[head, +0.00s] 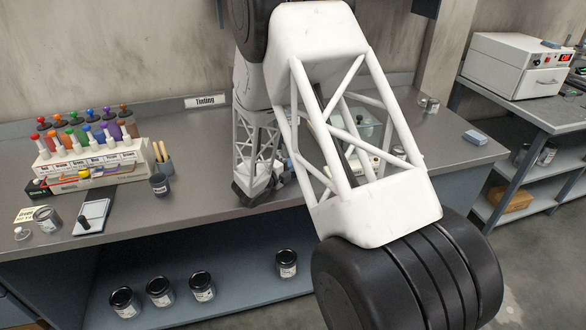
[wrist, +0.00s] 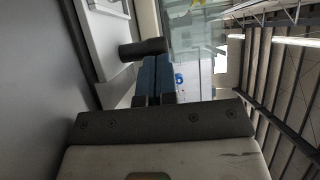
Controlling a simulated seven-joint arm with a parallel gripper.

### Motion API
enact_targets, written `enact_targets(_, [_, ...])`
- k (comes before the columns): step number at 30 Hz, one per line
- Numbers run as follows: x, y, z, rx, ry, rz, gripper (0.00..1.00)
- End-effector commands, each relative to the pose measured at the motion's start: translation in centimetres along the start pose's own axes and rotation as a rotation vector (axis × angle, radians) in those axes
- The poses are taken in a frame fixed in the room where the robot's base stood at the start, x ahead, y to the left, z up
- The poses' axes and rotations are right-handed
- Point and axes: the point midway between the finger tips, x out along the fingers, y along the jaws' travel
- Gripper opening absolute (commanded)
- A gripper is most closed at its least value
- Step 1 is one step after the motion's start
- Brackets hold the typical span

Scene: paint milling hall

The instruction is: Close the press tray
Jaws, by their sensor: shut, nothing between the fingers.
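In the wrist view my gripper (wrist: 157,60) is shut and empty, its two blue-grey fingers side by side. A short dark bar (wrist: 143,48), which looks like a handle, lies across the fingertips. I cannot tell whether they touch. A white framed panel (wrist: 103,38) stands beside the bar, at upper left. No part is clearly recognisable as the press tray, and how far it is open does not show. In the head view my arm hides much of the middle of the bench, and I cannot make out the fingers.
The grey tinting bench (head: 205,222) holds a rack of coloured bottles (head: 95,155), a dark cup (head: 160,184) and a small scale (head: 92,216) at left. A blue-grey block (head: 475,137) lies at its right end. A white box-shaped machine (head: 508,62) stands on another bench at right.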

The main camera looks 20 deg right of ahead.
Motion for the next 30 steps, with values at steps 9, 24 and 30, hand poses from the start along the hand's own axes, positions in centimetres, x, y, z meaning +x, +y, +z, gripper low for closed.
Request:
enact_targets(9, [0.4, -0.4, 0.2, 0.008, 0.001, -0.002, 0.00])
enact_targets(24, [-3.2, -0.2, -3.0, 0.002, -0.002, 0.000, 0.00])
enact_targets(30, [-6.0, -0.1, -2.8, 0.001, -0.002, -0.001, 0.00])
